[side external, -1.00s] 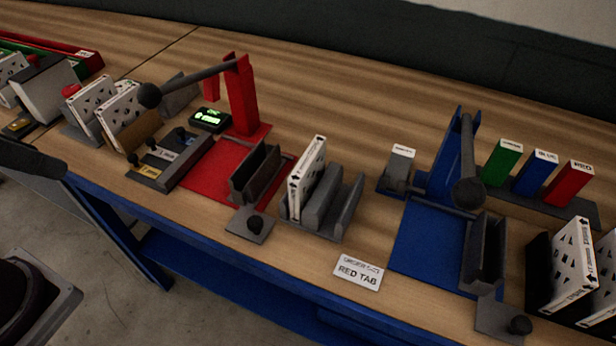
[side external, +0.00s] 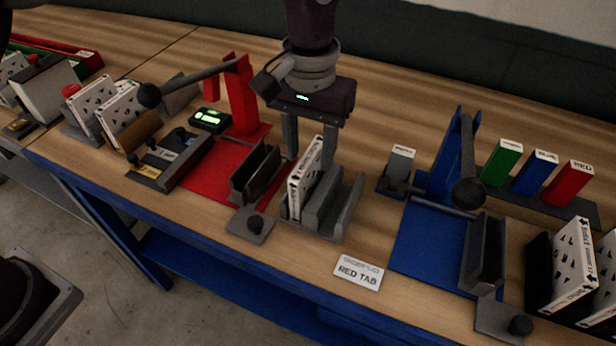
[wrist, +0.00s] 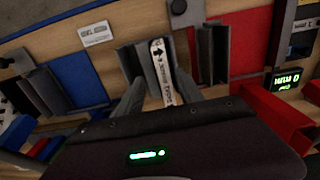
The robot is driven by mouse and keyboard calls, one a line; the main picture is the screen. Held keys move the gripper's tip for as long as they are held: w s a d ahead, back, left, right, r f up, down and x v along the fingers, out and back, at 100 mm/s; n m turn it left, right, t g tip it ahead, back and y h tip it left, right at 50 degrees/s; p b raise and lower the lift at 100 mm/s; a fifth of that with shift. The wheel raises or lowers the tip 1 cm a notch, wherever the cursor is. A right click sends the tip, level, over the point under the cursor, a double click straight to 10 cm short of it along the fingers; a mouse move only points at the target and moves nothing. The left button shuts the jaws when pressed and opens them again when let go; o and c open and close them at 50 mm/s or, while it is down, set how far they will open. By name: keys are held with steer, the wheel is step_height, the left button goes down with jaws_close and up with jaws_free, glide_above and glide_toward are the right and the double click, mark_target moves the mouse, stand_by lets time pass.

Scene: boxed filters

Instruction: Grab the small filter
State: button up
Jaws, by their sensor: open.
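A small white boxed filter (side external: 306,178) with black markings stands upright in the left slot of a grey slotted rack (side external: 347,207). My gripper (side external: 310,155) is open and points down above and behind this rack, with the filter close to its fingers. In the wrist view, the filter's white labelled edge (wrist: 160,72) shows between the two spread fingers (wrist: 158,88). I see no clear contact. Part of the filter's far side is hidden. Other white filters stand at left (side external: 119,113) and larger-looking ones at right (side external: 569,268).
A red press (side external: 243,100) with a grey holder (side external: 256,176) stands just left of the rack. A blue press (side external: 449,160) stands to the right. A card reading RED TAB (side external: 358,272) lies in front. Green, blue and red blocks (side external: 536,175) stand at the back right.

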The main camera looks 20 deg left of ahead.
mark_target(306, 160)
steer(key=f, duration=0.4)
steer(key=shift+w+a+f, duration=0.1)
steer(key=shift+a+f, duration=0.25)
jaws_close()
steer(key=shift+r, duration=0.1)
